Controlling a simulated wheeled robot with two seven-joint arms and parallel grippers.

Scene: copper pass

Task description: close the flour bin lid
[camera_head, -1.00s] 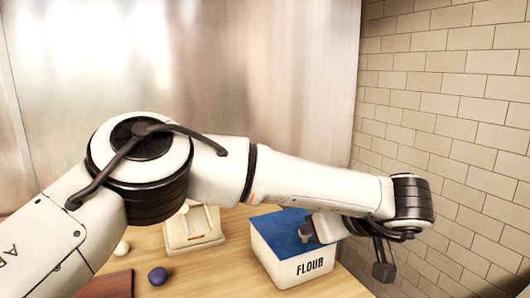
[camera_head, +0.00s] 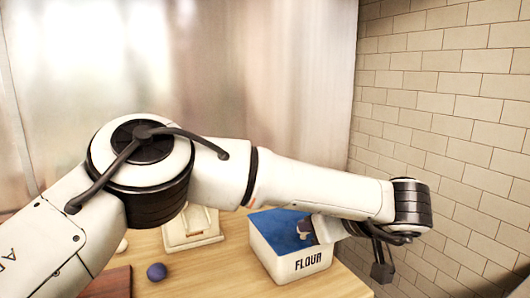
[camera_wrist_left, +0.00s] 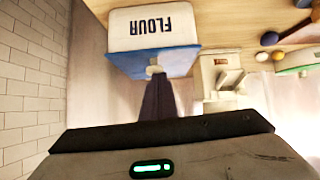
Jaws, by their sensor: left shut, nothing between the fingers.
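The white flour bin (camera_head: 285,269), with dark FLOUR lettering, stands on the wooden counter. Its blue lid (camera_head: 275,229) lies over the top and looks flat, though my arm hides its right part. The bin (camera_wrist_left: 118,24) and lid (camera_wrist_left: 178,62) show upside down in the left wrist view, with a small pale knob on the lid's edge. My left gripper (camera_head: 304,231) is shut and empty at the lid. Its dark fingers (camera_wrist_left: 156,82) reach the knob in the wrist view; whether they touch it I cannot tell. My right gripper is out of view.
A cream-coloured device (camera_head: 193,232) stands left of the bin. A dark blue ball (camera_head: 157,272) and a reddish-brown board (camera_head: 108,284) lie farther left. A tiled wall (camera_head: 455,140) rises on the right and a metal panel (camera_head: 290,80) behind. Bare counter lies in front of the device.

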